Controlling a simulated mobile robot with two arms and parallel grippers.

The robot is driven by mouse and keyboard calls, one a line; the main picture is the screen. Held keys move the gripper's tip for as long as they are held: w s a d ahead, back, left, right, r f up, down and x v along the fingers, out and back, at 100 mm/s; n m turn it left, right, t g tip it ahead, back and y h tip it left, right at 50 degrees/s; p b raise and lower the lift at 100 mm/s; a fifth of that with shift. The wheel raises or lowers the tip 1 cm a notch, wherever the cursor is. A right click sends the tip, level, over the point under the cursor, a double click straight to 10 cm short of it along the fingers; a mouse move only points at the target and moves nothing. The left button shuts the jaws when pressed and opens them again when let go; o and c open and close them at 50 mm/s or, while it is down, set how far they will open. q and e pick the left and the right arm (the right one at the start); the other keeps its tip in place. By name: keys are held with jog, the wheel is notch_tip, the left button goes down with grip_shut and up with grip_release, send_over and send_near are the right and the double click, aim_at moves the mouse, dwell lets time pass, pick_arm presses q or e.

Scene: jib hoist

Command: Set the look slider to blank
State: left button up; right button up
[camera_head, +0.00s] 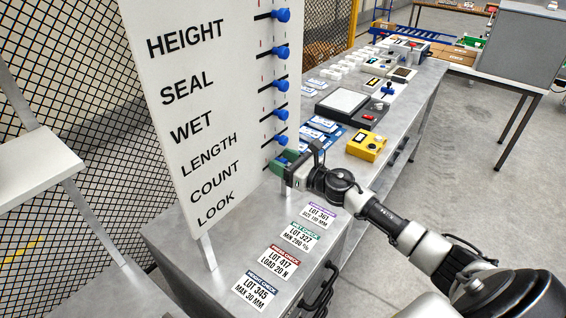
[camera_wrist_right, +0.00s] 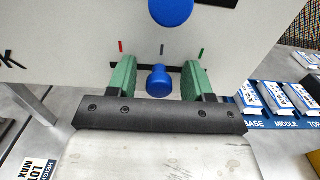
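The white board (camera_head: 197,120) stands upright with lettered rows, LOOK at the bottom. The look slider's blue knob (camera_wrist_right: 158,81) sits under the middle grey mark (camera_wrist_right: 162,49), between a red mark at left and a green mark at right. My right gripper (camera_wrist_right: 159,75) is open, its green fingers on either side of this knob with gaps on both sides. In the head view the right gripper (camera_head: 287,162) is at the board's lower right edge and mostly hides the look knob. My left gripper is not in view.
The count knob (camera_head: 281,140) is just above my right gripper; more blue knobs line the edge above. Lot cards (camera_head: 256,290) lie on the metal bench below. A yellow device (camera_head: 366,145) and a black-framed pad (camera_head: 341,103) stand beyond the gripper.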

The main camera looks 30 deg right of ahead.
jog(key=b+v, duration=0.4)
jog(key=v, duration=0.6)
jog(key=shift+s+d, duration=0.15)
jog(key=shift+s, duration=0.2)
jog(key=shift+f, duration=0.1)
dwell(0.3)
